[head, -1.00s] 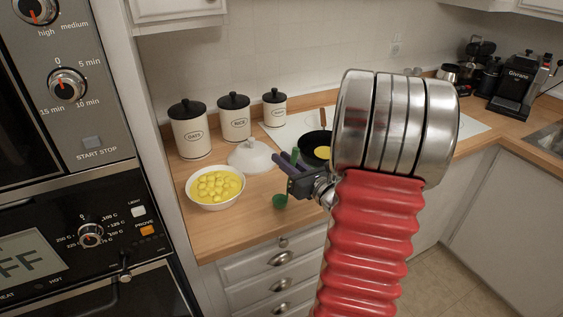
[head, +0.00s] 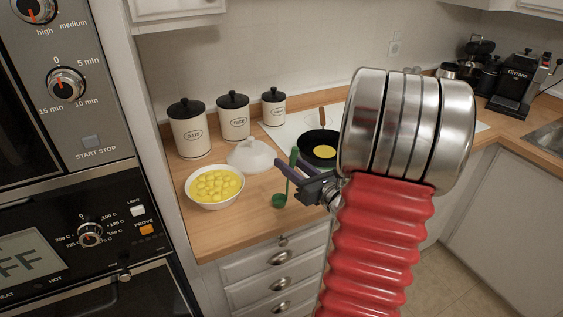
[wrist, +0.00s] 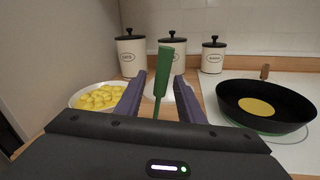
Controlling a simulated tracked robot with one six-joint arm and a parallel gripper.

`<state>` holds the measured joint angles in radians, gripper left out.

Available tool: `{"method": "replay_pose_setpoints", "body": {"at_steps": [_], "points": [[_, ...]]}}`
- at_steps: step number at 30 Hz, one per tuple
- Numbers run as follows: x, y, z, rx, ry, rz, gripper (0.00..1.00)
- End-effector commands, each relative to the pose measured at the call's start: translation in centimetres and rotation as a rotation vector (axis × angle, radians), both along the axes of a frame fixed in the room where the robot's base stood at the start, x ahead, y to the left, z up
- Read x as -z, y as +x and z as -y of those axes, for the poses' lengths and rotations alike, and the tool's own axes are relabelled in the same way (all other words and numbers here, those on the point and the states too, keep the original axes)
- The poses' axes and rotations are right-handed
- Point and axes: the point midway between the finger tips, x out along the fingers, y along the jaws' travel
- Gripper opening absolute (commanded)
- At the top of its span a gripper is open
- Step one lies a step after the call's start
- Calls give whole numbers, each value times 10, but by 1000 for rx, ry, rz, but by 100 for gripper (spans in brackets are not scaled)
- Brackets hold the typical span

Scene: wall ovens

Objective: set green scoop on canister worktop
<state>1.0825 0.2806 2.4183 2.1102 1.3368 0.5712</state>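The green scoop (head: 279,200) has its bowl low at the front of the wooden canister worktop (head: 235,228), and its handle points up, slightly tilted. The bowl looks to be on the wood, though contact is hard to confirm. My gripper (head: 296,174) is beside the handle. In the wrist view, the scoop's handle (wrist: 163,75) stands between the two purple fingers of my gripper (wrist: 160,95), with a gap on each side. The fingers are apart. The scoop's bowl is hidden there behind the gripper body.
A white bowl of yellow pieces (head: 215,203) is left of the scoop, with a white lid (head: 251,156) behind. Three canisters (head: 234,120) line the wall. A black pan (head: 318,145) sits on the white hob (head: 290,132). Bare wood lies in front of the bowl.

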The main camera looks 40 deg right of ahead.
Motion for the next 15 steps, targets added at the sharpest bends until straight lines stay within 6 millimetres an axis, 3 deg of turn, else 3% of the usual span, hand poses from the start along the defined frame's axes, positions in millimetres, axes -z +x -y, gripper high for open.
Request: {"method": "replay_pose_setpoints", "body": {"at_steps": [15], "points": [[0,-65,-6,3,0,-1,35]]}}
